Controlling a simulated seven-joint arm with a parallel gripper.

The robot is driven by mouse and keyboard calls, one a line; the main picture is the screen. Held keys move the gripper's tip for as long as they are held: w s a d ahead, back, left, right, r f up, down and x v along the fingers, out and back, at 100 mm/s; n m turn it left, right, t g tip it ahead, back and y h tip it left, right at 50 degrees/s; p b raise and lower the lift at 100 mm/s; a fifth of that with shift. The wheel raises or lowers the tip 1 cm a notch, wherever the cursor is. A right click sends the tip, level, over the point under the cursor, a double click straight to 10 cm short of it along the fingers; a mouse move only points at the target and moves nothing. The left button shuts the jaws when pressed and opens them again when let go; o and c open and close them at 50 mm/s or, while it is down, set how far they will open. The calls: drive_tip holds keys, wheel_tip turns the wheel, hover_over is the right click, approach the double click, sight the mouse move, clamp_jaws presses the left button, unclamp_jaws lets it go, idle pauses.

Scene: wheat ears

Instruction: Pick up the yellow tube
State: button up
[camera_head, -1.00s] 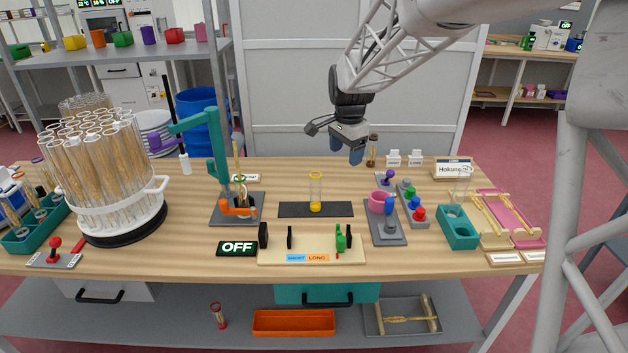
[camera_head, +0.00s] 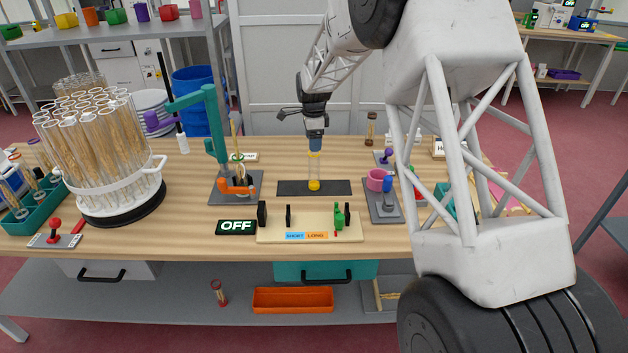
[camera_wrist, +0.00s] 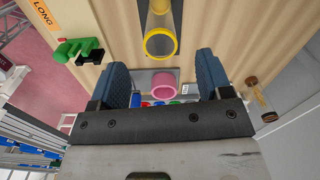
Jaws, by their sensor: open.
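The yellow tube (camera_head: 314,171) is clear with a yellow rim and a yellow base. It stands upright on a dark flat plate (camera_head: 340,188) in the middle of the table. My gripper (camera_head: 315,146) is open, with blue fingers pointing down, just above the tube's top in the head view. In the wrist view the tube (camera_wrist: 160,40) shows its open yellow rim beyond my gripper's fingertips (camera_wrist: 162,76), lined up between them. Nothing is held between the fingers.
A board with black posts and a green piece (camera_head: 310,225) lies in front. A pink cup (camera_head: 376,180) is on a grey block at the right.

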sight(314, 159)
drive_tip(key=shift+f, duration=0.2)
drive_tip(key=shift+f, duration=1.15)
drive_tip(key=shift+f, duration=0.15)
drive_tip(key=shift+f, duration=2.5)
drive_tip(key=c, duration=1.2)
drive_tip(key=shift+r, duration=0.1)
